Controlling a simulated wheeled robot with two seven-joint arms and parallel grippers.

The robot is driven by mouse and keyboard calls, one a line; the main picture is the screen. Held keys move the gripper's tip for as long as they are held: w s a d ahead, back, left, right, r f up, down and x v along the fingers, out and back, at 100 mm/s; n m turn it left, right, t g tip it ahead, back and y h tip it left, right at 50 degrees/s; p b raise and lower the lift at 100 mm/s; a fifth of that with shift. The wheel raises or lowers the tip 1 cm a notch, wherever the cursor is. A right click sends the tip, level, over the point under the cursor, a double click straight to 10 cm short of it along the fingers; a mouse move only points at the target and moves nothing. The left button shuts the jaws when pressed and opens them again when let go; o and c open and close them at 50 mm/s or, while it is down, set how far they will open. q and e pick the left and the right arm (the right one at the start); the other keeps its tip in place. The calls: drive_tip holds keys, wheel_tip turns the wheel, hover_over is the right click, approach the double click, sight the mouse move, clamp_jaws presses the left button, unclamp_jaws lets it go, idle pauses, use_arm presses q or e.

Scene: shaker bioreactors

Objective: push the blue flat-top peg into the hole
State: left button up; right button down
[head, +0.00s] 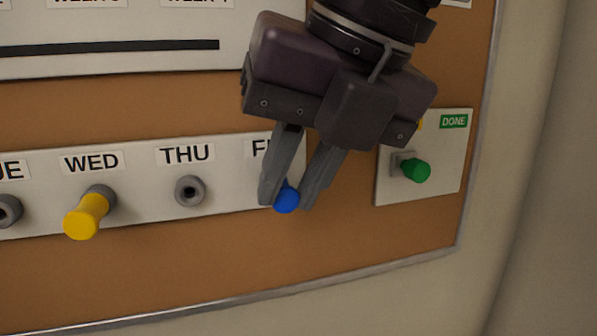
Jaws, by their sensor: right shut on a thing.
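The blue flat-top peg (287,200) is between the fingertips of my right gripper (288,196), below the partly covered label that begins with "F". My right gripper is shut on the peg, and its body hides part of the white day strip (230,212). Whether the peg sits in a hole behind the fingers is hidden. An empty grey-rimmed hole (190,191) shows under the THU label. My left gripper is not in view.
A yellow peg (86,217) sticks out under WED. Another grey-rimmed hole (8,210) is at the left edge. A green peg (416,170) sticks out of the DONE plate (450,184) to the right. The brown board (190,265) below is clear.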

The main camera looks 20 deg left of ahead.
drive_tip(key=shift+s+d, duration=0.1)
drive_tip(key=shift+s+d, duration=0.35)
drive_tip(key=shift+s, duration=0.15)
drive_tip(key=shift+s+d, duration=0.1)
drive_tip(key=shift+s, duration=0.05)
drive_tip(key=shift+s+d, duration=0.25)
drive_tip(key=shift+s, duration=0.1)
idle(0.3)
drive_tip(key=shift+s+d, duration=0.45)
drive_tip(key=shift+s, duration=0.2)
drive_tip(key=shift+s+d, duration=0.4)
drive_tip(key=shift+s, duration=0.2)
